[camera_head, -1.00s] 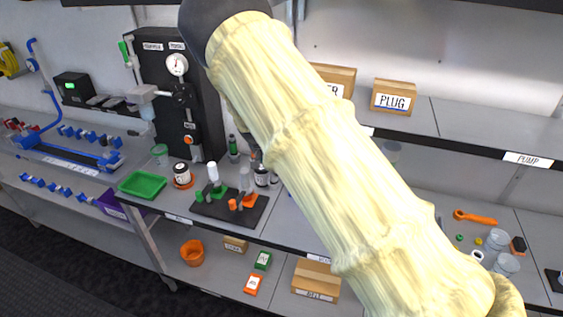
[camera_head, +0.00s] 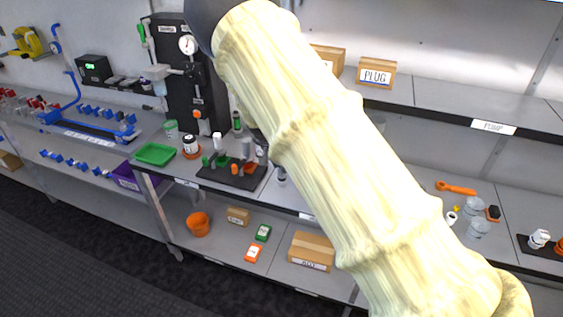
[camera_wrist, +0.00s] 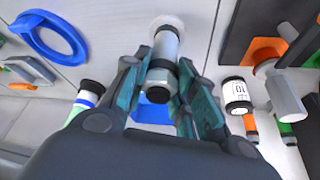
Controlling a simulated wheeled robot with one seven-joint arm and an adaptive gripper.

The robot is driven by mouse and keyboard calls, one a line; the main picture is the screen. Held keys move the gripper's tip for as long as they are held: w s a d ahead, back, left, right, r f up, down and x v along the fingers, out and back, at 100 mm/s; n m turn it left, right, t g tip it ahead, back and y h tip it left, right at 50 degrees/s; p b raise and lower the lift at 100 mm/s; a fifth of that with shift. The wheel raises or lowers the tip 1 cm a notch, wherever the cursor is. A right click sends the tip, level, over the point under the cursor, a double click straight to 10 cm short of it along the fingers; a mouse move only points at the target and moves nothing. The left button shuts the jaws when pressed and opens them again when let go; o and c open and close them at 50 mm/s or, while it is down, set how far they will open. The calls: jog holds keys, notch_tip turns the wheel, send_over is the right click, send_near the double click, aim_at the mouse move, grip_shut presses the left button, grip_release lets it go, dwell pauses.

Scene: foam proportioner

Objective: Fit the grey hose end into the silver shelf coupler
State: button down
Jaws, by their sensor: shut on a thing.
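In the wrist view my gripper (camera_wrist: 160,88) is shut on a grey cylindrical piece with dark bands (camera_wrist: 163,55), which looks like the grey hose end. It stands lengthwise between the two teal-padded fingers. Its far end is at or in front of a pale round spot (camera_wrist: 166,21) on a light surface; I cannot tell whether they touch. A blue part (camera_wrist: 152,108) shows below it between the fingers. In the head view my pale-sleeved arm hides the gripper and the held piece. I cannot make out the silver shelf coupler for certain in either view.
In the head view, a green tray (camera_head: 155,154), a black rack (camera_head: 232,178) and a PLUG box (camera_head: 375,73) stand on shelves. Dark floor (camera_head: 70,240) is clear at lower left.

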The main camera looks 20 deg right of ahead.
jog(key=s+a+f+n+y, duration=0.1)
jog(key=s+f+n, duration=0.1)
jog(key=s, duration=0.7)
jog(key=s+a+f+n+t+y, duration=0.1)
jog(key=s+a+f+n, duration=0.1)
jog(key=s+n, duration=0.3)
jog(key=s+a+f+n+t+y, duration=0.1)
jog(key=s+f+n, duration=0.3)
jog(key=s, duration=0.9)
jog(key=shift+s+a+y, duration=0.15)
jog(key=shift+a+y, duration=0.05)
jog(key=shift+y, duration=0.3)
